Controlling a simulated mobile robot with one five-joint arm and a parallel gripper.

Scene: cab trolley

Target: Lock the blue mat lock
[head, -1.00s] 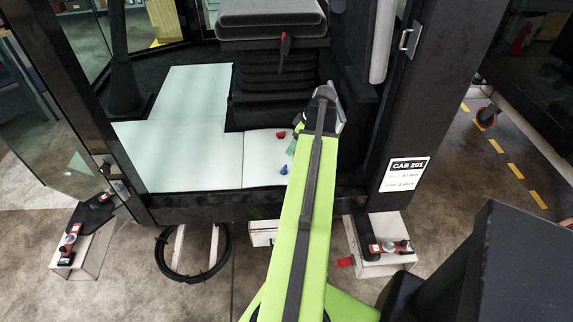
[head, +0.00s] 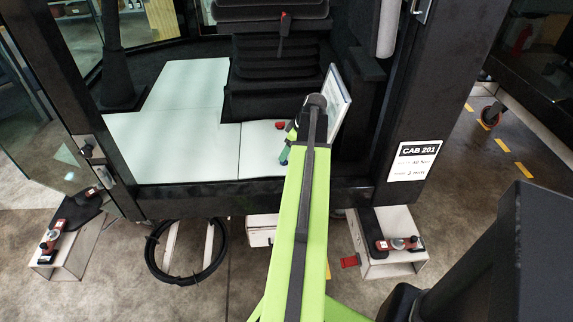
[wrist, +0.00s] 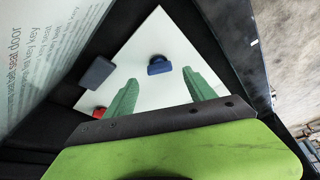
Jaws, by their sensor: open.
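The blue mat lock (wrist: 159,66) is a small blue knob on the pale mat (wrist: 152,30) in the wrist view. It lies just beyond my fingertips, roughly between their lines, and nothing grips it. My gripper (wrist: 160,78) is open, its two green fingers apart and empty. In the head view my gripper (head: 286,150) is over the right-hand part of the mat (head: 235,168), and I cannot make out the blue lock there. A red knob (head: 280,125) is on the mat near it, and also shows in the wrist view (wrist: 99,112).
A dark grey-blue block (wrist: 97,71) shows left of the blue lock. A panel with printed words (wrist: 40,65) is close on the left. The black seat base (head: 270,85) stands behind the mat, and the dark door post (head: 400,110) is to the right.

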